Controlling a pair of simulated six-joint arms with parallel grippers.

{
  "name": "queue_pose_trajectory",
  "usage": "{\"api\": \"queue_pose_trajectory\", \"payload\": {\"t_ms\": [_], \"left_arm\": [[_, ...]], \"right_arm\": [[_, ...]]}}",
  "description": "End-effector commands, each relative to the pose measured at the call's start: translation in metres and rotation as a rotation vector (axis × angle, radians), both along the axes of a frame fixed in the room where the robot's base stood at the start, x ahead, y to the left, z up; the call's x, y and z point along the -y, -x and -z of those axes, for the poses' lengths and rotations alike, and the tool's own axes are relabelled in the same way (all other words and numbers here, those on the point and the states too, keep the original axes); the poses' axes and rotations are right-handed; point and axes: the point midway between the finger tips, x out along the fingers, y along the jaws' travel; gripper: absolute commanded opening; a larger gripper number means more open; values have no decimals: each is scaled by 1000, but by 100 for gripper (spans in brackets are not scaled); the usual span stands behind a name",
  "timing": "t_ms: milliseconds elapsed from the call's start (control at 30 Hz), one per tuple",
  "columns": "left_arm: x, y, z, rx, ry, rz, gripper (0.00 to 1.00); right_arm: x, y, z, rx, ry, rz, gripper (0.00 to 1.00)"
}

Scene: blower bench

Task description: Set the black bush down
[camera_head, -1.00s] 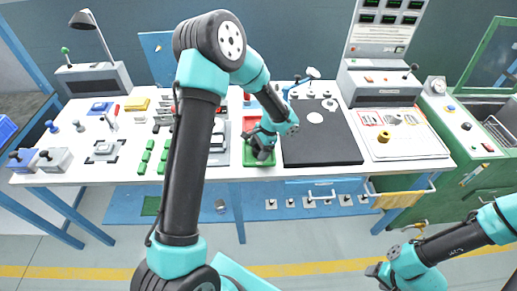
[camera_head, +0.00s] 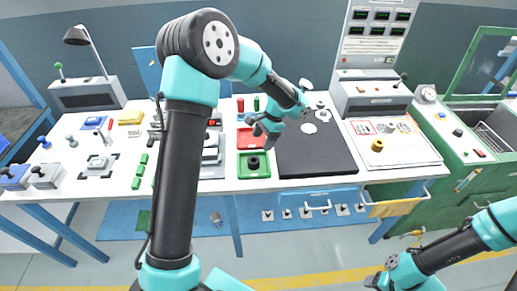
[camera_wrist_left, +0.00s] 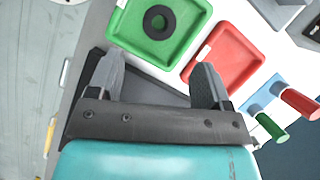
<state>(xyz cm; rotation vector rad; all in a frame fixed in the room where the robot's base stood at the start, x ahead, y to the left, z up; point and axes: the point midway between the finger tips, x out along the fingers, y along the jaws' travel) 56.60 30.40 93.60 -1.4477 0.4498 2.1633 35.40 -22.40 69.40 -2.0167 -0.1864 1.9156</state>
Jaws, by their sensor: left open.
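The black bush (camera_head: 254,162) sits in the green tray (camera_head: 243,173) on the bench. My left gripper (camera_head: 258,133) is up over the red tray's right side, apart from the bush. In the left wrist view its two fingers (camera_wrist_left: 158,85) are spread with nothing between them. My right gripper (camera_head: 378,280) is low at the front right, and its jaws are too small to read.
A red tray (camera_head: 250,139) lies behind the green one. A black mat (camera_head: 315,158) is to the right. Red and green cylinders (camera_wrist_left: 270,126) stand beyond the red tray. Green blocks (camera_head: 140,172) and switch boxes crowd the left side.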

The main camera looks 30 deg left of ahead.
Motion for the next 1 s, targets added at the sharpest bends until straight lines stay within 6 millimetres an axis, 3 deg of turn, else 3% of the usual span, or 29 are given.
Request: {"api": "queue_pose_trajectory", "payload": {"t_ms": [200, 867, 1000], "left_arm": [[4, -4, -13, -1, 1, 0, 73], [4, -5, -14, 1, 2, 2, 73], [15, -26, -19, 61, 27, 41, 73]], "right_arm": [[0, 0, 0, 0, 0, 0, 57], [0, 0, 0, 0, 0, 0, 57], [0, 0, 0, 0, 0, 0, 57]]}}
